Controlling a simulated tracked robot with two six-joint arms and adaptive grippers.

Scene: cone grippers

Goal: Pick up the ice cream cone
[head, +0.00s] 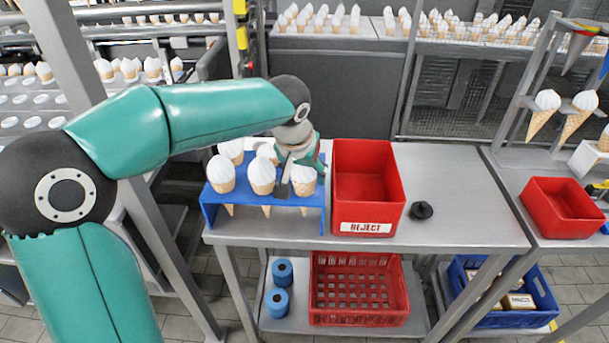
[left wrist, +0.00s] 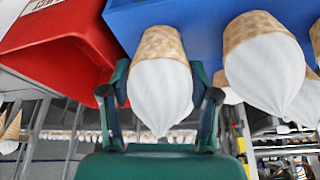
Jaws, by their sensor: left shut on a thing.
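A blue cone rack (head: 222,208) stands on the metal table and holds several ice cream cones with white swirled tops, such as the front left one (head: 221,172). My left gripper (head: 303,172) reaches down over the rack's right end. It is shut on the front right ice cream cone (head: 304,187), with one finger on each side. In the left wrist view, which is upside down, this cone (left wrist: 161,88) sits between the fingers of my gripper (left wrist: 160,100). The cone is still at the blue rack (left wrist: 200,22); its lower tip is hidden there. My right gripper is not in view.
A red REJECT bin (head: 368,190) stands just right of the rack. A small black object (head: 421,210) lies beyond it, with bare tabletop (head: 465,195) to the right. Neighbouring cones (head: 262,175) crowd the gripper's left. A second red bin (head: 562,208) is far right.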

